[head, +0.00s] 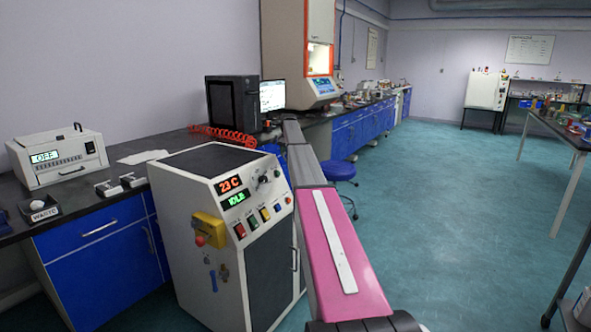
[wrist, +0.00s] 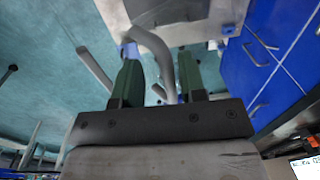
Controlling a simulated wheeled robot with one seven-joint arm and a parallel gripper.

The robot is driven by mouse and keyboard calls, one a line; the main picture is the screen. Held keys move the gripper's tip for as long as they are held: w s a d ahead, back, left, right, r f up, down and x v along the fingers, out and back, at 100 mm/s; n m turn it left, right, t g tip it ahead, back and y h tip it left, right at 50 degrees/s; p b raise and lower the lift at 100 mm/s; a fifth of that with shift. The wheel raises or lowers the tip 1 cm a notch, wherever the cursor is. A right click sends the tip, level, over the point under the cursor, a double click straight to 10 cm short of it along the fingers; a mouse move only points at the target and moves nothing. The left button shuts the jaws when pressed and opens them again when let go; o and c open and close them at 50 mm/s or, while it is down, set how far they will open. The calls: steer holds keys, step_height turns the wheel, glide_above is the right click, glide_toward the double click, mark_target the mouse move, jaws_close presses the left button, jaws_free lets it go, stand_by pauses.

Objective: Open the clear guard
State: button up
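The tall white and orange machine (head: 296,48) stands at the back against the wall. Its lit, orange-edged window (head: 319,60) appears to be the clear guard and looks closed, but it is too small to be sure. In the head view my arm reaches toward that machine, and my gripper is hidden at its far end. In the wrist view my gripper (wrist: 158,72) has two green fingers standing apart. A grey curved bar (wrist: 152,42) shows between and beyond them; I cannot tell what it belongs to or whether it touches them. No hold is visible.
A dark box (head: 231,103), a monitor (head: 272,95) and a red coiled hose (head: 222,134) are on the bench left of the machine. A blue stool (head: 340,170) stands by blue cabinets (head: 352,135). A control cabinet (head: 190,235) stands at front left. Floor on the right is open.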

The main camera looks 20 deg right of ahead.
steer(key=s+d+f, duration=0.3)
steer(key=f, duration=0.4)
steer(key=shift+s, duration=0.4)
steer(key=shift+s+d, duration=0.1)
